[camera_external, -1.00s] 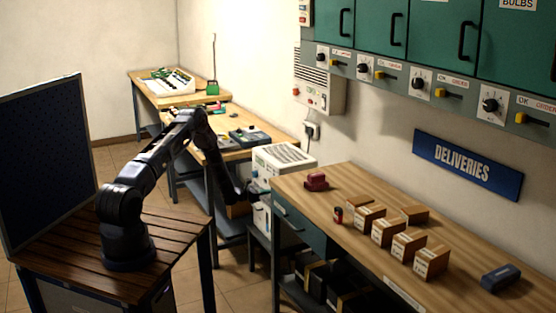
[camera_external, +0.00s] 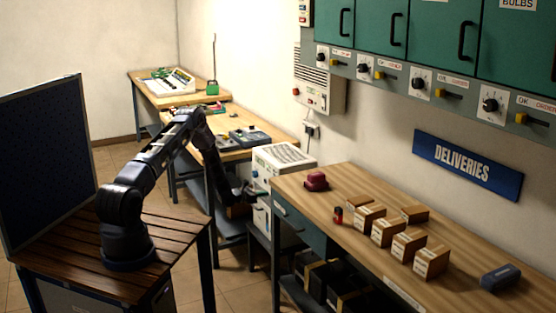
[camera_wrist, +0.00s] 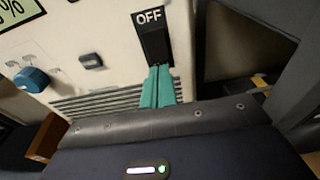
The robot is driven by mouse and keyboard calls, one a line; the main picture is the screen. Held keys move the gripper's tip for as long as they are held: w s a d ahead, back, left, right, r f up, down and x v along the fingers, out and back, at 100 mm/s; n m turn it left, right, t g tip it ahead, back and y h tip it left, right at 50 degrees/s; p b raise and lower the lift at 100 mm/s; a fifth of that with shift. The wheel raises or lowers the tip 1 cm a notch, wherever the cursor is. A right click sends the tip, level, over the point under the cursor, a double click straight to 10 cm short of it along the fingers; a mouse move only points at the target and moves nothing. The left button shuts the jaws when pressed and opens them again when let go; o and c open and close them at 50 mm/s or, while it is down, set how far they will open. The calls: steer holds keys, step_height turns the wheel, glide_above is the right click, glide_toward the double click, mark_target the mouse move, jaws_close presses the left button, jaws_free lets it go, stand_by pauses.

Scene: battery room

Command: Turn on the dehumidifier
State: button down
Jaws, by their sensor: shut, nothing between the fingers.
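The dehumidifier is the white unit with a slatted top (camera_external: 284,157) between the two benches in the external view. Its white front panel (camera_wrist: 105,58) fills the upper part of the wrist view. A black rocker switch (camera_wrist: 154,45) on the panel has a label reading OFF above it. My gripper (camera_wrist: 158,72) shows teal fingertips, shut together with nothing between them. They are at the lower end of the switch and cover part of it; I cannot tell whether they touch it. In the external view my gripper (camera_external: 250,188) is at the unit's front, small and dark.
A blue knob (camera_wrist: 32,79), a small dark button (camera_wrist: 91,61) and a green percent display (camera_wrist: 18,10) are on the same panel. A vent grille (camera_wrist: 100,102) lies below. The wooden bench (camera_external: 340,185) with several boxes stands close to the unit's right.

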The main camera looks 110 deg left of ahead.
steer(key=f+v, duration=0.2)
steer(key=v, duration=0.9)
steer(key=shift+s+d+f, duration=0.3)
steer(key=shift+f, duration=0.05)
